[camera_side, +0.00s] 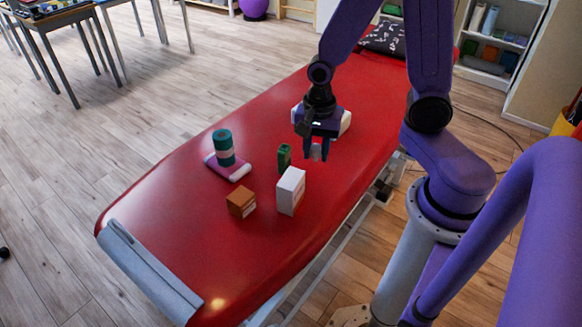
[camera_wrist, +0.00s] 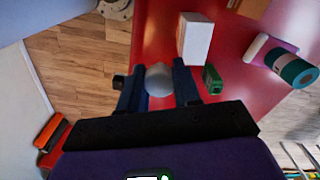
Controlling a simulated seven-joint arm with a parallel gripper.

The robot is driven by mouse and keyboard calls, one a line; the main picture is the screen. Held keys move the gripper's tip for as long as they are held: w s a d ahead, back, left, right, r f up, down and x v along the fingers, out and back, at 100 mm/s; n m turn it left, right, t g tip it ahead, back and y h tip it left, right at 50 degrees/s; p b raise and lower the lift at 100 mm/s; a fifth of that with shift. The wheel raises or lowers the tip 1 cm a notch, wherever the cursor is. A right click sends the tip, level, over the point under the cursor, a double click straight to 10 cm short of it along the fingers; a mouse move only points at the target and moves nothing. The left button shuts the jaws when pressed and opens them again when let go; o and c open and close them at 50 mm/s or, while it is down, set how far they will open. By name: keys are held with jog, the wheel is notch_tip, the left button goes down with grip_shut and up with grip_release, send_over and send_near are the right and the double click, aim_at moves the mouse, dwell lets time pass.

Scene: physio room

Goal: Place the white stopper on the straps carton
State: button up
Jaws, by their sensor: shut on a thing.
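My gripper (camera_side: 316,153) is shut on the white stopper (camera_wrist: 158,80), a pale rounded piece between the two fingers in the wrist view. In the side view the stopper (camera_side: 316,151) is small and partly hidden by the fingers. It is held above the red couch, behind and right of a tall white carton (camera_side: 290,191). That white carton also shows in the wrist view (camera_wrist: 196,40), ahead of the fingers. A small orange-brown carton (camera_side: 241,202) and a small green carton (camera_side: 284,158) stand close by. I cannot read which carton is the straps carton.
The red couch (camera_side: 165,222) carries everything. The couch's near left part is clear.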

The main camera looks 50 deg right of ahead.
jog(key=shift+w, duration=1)
send_over(291, 178)
notch_tip(291, 178, down, 7)
jog(key=shift+r, duration=0.1)
jog(key=shift+f, duration=1.6)
jog(key=shift+f, duration=0.15)
jog(key=o, duration=1)
